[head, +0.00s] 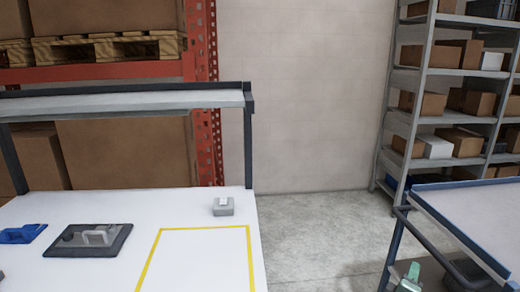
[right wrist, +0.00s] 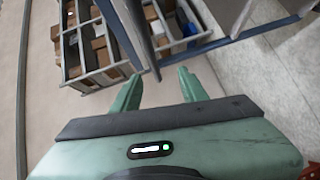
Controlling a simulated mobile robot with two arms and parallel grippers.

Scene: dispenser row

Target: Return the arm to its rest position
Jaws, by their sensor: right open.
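My right gripper (head: 410,276) shows only in part at the bottom right edge of the head view, beside the blue-framed cart (head: 465,200). In the right wrist view, its two green fingers (right wrist: 160,88) are spread apart with nothing between them. A dark cart post passes close by the fingers in that view; I cannot tell whether they touch. My left gripper is not in view.
A white table (head: 80,205) holds a dark tray (head: 60,250) with a grey handled tool, a blue item (head: 22,234), a small grey block (head: 223,207) and a yellow outline (head: 200,229). A shelf (head: 415,100) with boxes stands behind. Floor (head: 315,235) is clear between table and cart.

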